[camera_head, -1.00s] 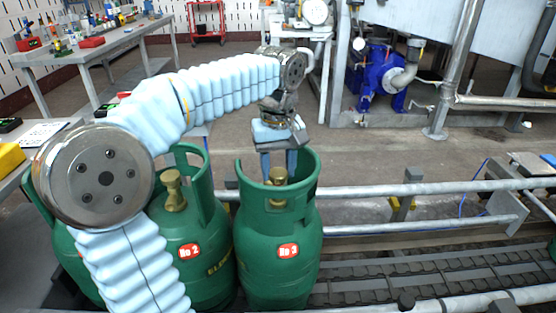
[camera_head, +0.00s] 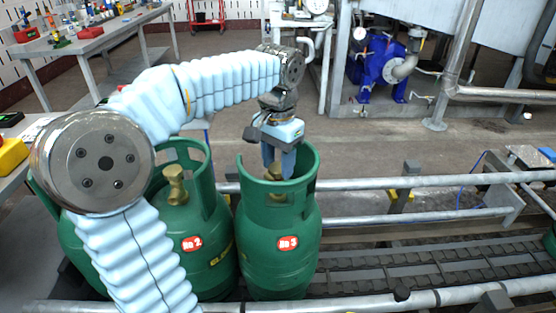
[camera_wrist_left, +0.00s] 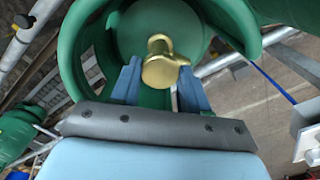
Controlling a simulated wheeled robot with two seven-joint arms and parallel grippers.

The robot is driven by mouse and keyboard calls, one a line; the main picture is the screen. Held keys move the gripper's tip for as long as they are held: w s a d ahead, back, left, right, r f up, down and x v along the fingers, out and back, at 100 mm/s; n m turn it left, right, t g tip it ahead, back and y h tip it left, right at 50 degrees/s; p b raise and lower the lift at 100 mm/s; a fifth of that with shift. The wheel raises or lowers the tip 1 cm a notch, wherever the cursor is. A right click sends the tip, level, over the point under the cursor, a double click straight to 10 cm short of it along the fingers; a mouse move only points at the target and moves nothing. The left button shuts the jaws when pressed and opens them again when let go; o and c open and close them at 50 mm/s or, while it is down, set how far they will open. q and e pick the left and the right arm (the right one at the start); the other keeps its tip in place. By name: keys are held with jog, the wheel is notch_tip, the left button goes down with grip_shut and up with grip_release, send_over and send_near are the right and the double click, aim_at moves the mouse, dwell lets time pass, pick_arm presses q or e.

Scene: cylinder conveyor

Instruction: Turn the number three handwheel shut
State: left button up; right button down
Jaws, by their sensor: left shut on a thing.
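The number three cylinder (camera_head: 277,255) is green, stands upright on the conveyor and has a red "No 3" label. Its brass handwheel (camera_wrist_left: 160,68) sits inside the green collar, between the two blue fingers in the left wrist view. In the head view the brass valve (camera_head: 275,174) is partly hidden by the fingers. My left gripper (camera_head: 279,168) reaches down into the collar from above and is shut on the handwheel; it also shows in the left wrist view (camera_wrist_left: 155,85). My right gripper is not in view.
The number two cylinder (camera_head: 190,245) stands close on the left with its own brass valve (camera_head: 176,186). A metal rail (camera_head: 430,181) runs behind the cylinders and another (camera_head: 450,298) in front. The conveyor (camera_head: 400,273) to the right is clear nearby.

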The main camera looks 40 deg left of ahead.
aim_at(278, 167)
pick_arm(q)
jog(key=m, duration=0.6)
jog(key=shift+m, duration=0.3)
dwell(0.4)
jog(key=o, duration=1.1)
jog(key=shift+c, duration=0.2)
notch_tip(278, 167, up, 14)
jog(key=shift+f, duration=0.1)
